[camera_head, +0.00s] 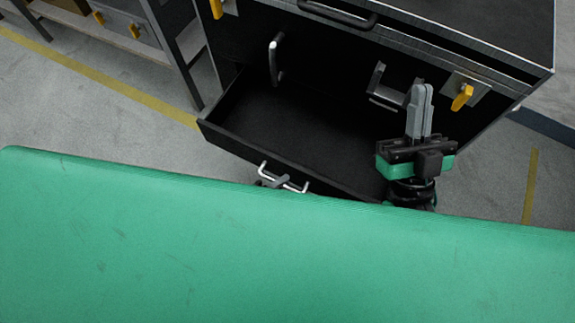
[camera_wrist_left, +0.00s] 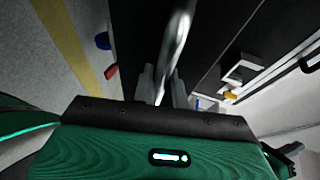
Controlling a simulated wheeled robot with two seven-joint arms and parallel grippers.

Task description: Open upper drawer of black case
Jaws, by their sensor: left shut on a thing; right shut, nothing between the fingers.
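The black case (camera_head: 340,58) stands at the top centre of the head view. A black drawer (camera_head: 290,115) is pulled out from its front, and its inside looks empty. I cannot tell whether another drawer lies below it. The silver drawer handle (camera_head: 296,186) is on the drawer's front. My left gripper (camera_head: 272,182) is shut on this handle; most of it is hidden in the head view. In the left wrist view the bright handle bar (camera_wrist_left: 178,42) runs between its fingers (camera_wrist_left: 162,85). My right gripper (camera_head: 421,95) is shut and empty, pointing up near the drawer's right side.
A silver handle (camera_head: 274,62) and a bracket (camera_head: 384,92) stick out from the case front above the drawer. Yellow latches, one at the right (camera_head: 462,97), are near the case's top edge. Grey shelving (camera_head: 125,25) stands at the upper left. Bare floor lies left of the case.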

